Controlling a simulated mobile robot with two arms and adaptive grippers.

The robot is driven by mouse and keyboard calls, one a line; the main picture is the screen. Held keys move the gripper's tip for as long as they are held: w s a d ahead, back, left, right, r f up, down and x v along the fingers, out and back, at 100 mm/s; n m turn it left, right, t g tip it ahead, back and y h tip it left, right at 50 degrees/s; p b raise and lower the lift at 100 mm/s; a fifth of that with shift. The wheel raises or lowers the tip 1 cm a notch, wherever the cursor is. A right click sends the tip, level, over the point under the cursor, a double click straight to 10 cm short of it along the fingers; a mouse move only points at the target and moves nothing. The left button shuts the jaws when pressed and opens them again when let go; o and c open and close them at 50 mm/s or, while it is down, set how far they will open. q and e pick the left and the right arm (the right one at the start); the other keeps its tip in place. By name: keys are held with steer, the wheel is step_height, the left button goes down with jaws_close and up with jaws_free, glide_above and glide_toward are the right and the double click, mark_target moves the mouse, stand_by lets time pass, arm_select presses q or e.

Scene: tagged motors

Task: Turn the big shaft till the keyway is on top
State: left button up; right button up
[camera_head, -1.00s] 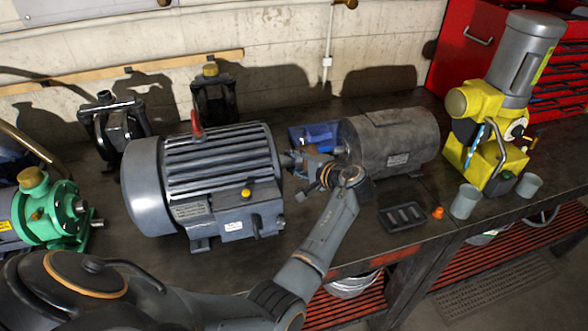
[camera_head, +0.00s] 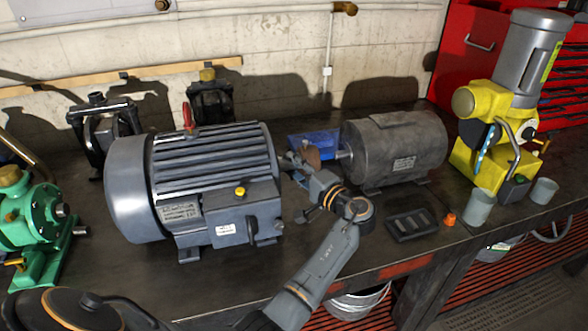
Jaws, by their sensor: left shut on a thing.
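The big grey finned motor (camera_head: 205,185) lies on the bench with its shaft end to the right. My left gripper (camera_head: 299,163) is at that end, in the gap between the two motors, and is shut on the big shaft. The fingers and wrist cover most of the shaft, and I cannot make out the keyway or which way it faces. My left arm reaches up from the bottom of the view. My right gripper does not show.
A smaller dark grey motor (camera_head: 397,147) stands close to the right, with a blue block (camera_head: 313,142) behind the gap. A black tray (camera_head: 409,224), an orange piece (camera_head: 449,219), grey cups (camera_head: 478,206) and a yellow machine (camera_head: 490,165) are further right. A green pump (camera_head: 38,225) stands left.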

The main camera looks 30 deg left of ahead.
arm_select(q)
steer(key=shift+s+f, duration=0.1)
steer(key=shift+f, duration=0.45)
steer(key=o, duration=1)
steer(key=shift+o, duration=0.2)
steer(key=shift+r, duration=0.2)
steer(key=shift+d+r, duration=0.1)
steer(key=v, duration=0.7)
steer(key=shift+d, duration=0.2)
